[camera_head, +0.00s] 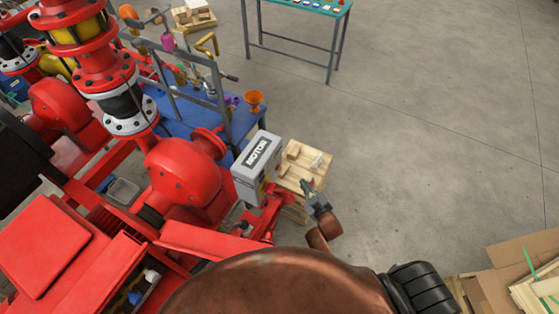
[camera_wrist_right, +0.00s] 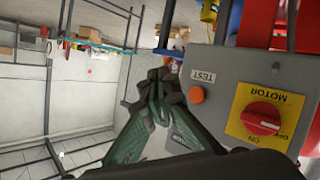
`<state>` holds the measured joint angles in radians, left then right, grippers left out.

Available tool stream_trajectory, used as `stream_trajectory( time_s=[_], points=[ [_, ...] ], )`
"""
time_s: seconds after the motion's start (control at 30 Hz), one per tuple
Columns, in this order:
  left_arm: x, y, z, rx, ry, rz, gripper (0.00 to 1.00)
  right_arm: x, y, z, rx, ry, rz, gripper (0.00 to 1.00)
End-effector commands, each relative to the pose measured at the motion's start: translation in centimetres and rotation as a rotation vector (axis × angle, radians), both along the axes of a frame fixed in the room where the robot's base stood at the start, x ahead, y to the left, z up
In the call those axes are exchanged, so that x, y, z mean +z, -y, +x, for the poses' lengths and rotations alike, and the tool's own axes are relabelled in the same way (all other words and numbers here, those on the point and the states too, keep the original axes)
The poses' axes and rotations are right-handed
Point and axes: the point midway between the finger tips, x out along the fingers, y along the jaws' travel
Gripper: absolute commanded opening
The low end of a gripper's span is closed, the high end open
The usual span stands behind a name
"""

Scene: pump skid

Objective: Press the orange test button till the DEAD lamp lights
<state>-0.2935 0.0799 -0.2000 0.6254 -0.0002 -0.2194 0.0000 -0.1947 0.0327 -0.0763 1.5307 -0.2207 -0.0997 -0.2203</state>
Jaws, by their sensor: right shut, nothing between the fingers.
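The grey motor box (camera_head: 254,180) stands beside the red pump. Its face shows in the right wrist view (camera_wrist_right: 242,72), turned upside down, with a TEST label (camera_wrist_right: 203,76) and the round orange test button (camera_wrist_right: 196,95). My right gripper (camera_head: 307,185) is to the right of the box in the head view. In the right wrist view its dark fingertips (camera_wrist_right: 167,82) are shut and empty, just left of the orange button in the picture. I cannot tell the depth gap between them. I cannot make out a DEAD lamp. My left gripper is not in view.
A red rotary switch (camera_wrist_right: 263,119) on a yellow MOTOR plate is beside the button. A wooden crate (camera_head: 293,180) stands by the box. A blue bench (camera_head: 190,122) is behind, and open grey floor (camera_head: 420,130) lies to the right.

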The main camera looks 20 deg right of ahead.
Motion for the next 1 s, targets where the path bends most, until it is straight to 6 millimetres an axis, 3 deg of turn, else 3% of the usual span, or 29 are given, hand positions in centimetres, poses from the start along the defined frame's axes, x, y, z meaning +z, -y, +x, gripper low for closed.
stream_trajectory(
  time_s=[0.03, 0.13, 0.53, 1.0],
  points=[
    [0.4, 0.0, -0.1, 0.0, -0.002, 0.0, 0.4, 1.1, 0.2, 0.1, -0.002, 0.012, -0.004, 0.0],
    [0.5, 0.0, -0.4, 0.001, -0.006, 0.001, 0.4, 2.0, 0.5, 0.2, -0.007, 0.025, -0.009, 0.0],
    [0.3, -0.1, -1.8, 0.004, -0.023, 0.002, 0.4, 2.0, 1.1, -0.1, -0.02, 0.028, -0.008, 0.0],
    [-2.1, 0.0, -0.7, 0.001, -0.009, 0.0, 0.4, 1.8, -2.7, 4.1, -0.016, 0.03, -0.006, 0.0]
  ],
)
